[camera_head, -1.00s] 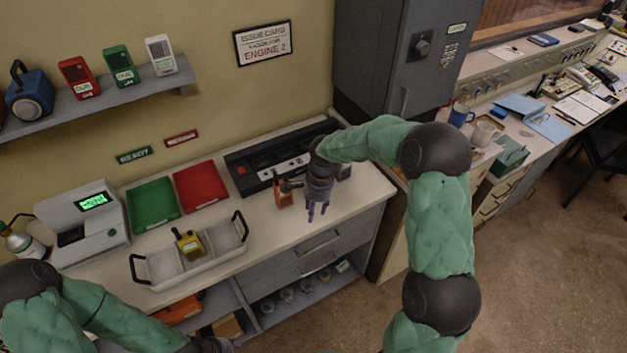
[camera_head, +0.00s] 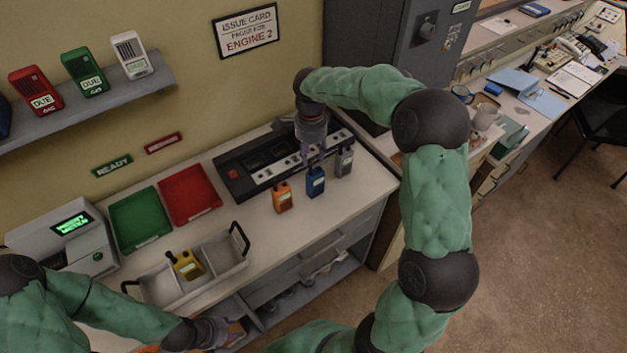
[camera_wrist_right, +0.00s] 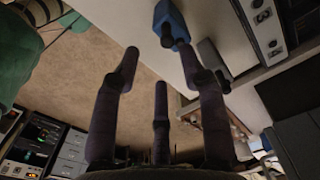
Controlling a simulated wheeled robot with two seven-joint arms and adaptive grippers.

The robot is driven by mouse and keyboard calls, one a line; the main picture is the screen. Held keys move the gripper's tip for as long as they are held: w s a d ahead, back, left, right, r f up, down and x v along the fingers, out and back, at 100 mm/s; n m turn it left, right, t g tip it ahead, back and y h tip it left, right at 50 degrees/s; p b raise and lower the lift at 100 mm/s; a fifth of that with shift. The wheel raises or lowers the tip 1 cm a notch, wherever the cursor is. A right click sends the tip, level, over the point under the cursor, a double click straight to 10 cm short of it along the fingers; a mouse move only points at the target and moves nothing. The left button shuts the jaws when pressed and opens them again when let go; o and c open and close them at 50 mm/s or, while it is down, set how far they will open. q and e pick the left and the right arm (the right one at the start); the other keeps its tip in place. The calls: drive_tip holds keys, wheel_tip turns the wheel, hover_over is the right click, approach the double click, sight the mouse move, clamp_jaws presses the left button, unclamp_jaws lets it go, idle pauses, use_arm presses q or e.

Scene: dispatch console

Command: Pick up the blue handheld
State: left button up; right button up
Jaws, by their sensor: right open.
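The blue handheld (camera_head: 315,183) stands upright on the counter, between the orange handheld (camera_head: 282,198) and the grey handheld (camera_head: 345,163). My right gripper (camera_head: 314,155) is just above and behind it in the head view, fingers pointing down, open and empty. In the right wrist view the blue handheld (camera_wrist_right: 172,20) is at the top, beyond the spread fingers of my right gripper (camera_wrist_right: 155,58). I cannot tell whether a finger touches its antenna. My left gripper (camera_head: 215,332) is low in front of the counter; its fingers are unclear.
A black console (camera_head: 232,182) lies behind the handhelds. A white tray (camera_head: 152,290) with a yellow handheld (camera_head: 187,264) stands to the left. A grey cabinet (camera_head: 365,60) rises at the back right.

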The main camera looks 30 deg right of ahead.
sight(310, 174)
drive_tip(key=shift+w+d+f, duration=0.1)
drive_tip(key=shift+w+f, duration=0.05)
drive_tip(key=shift+f, duration=1.15)
drive_tip(key=shift+w+a+f, duration=0.1)
drive_tip(key=shift+w+f, duration=0.1)
drive_tip(key=shift+f, duration=1.15)
drive_tip(key=shift+w+d+f, duration=0.1)
drive_tip(key=shift+w+f, duration=0.05)
drive_tip(key=shift+f, duration=1.15)
drive_tip(key=shift+c, duration=0.3)
clamp_jaws()
